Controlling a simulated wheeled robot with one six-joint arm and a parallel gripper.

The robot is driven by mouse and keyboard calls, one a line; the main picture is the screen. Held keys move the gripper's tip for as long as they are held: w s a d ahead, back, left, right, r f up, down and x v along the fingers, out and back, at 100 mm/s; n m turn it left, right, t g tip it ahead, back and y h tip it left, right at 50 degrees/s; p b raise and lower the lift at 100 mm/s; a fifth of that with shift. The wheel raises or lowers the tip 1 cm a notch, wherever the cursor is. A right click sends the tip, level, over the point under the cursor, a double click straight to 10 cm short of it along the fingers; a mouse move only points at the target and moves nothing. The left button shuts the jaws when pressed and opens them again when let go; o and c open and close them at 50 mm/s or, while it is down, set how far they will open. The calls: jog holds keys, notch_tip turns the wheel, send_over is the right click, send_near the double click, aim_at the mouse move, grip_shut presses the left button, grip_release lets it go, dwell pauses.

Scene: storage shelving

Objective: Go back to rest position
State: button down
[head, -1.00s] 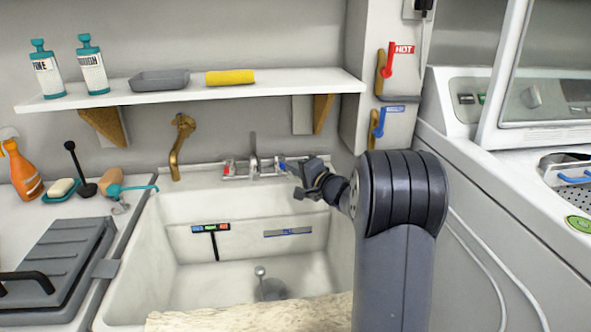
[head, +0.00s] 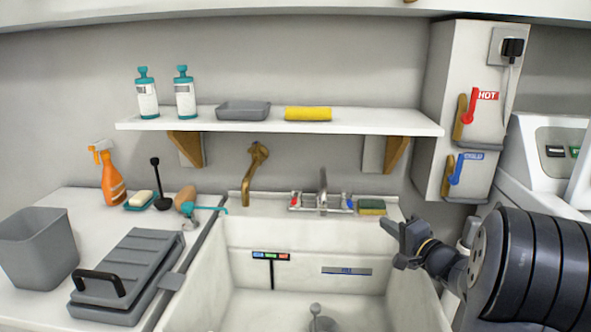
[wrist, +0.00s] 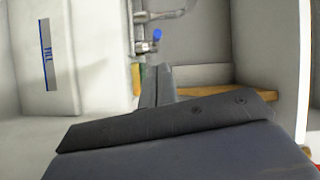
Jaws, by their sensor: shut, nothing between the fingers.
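My gripper (head: 392,232) is shut and empty, held above the right rim of the white sink (head: 411,290) in the head view. My dark arm stands at the lower right. In the wrist view my shut fingers (wrist: 155,85) point toward the faucet (wrist: 150,30) and its blue handle. A label strip (wrist: 46,53) on the sink wall shows at the left there. In the head view the faucet (head: 322,190) stands at the sink's back edge, with a yellow and green sponge (head: 371,207) just right of it, behind the gripper. The gripper appears apart from the sponge.
A white shelf (head: 380,125) with bottles, a grey tray and a yellow roll hangs above. A grey bin (head: 38,248) and a lidded grey box (head: 130,270) stand on the left counter. A wall box with the HOT lever (head: 470,108) is at the right. Open space lies over the sink.

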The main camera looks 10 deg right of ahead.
jog(key=x, duration=1)
jog(key=shift+a, duration=0.2)
jog(key=shift+w+r, duration=0.1)
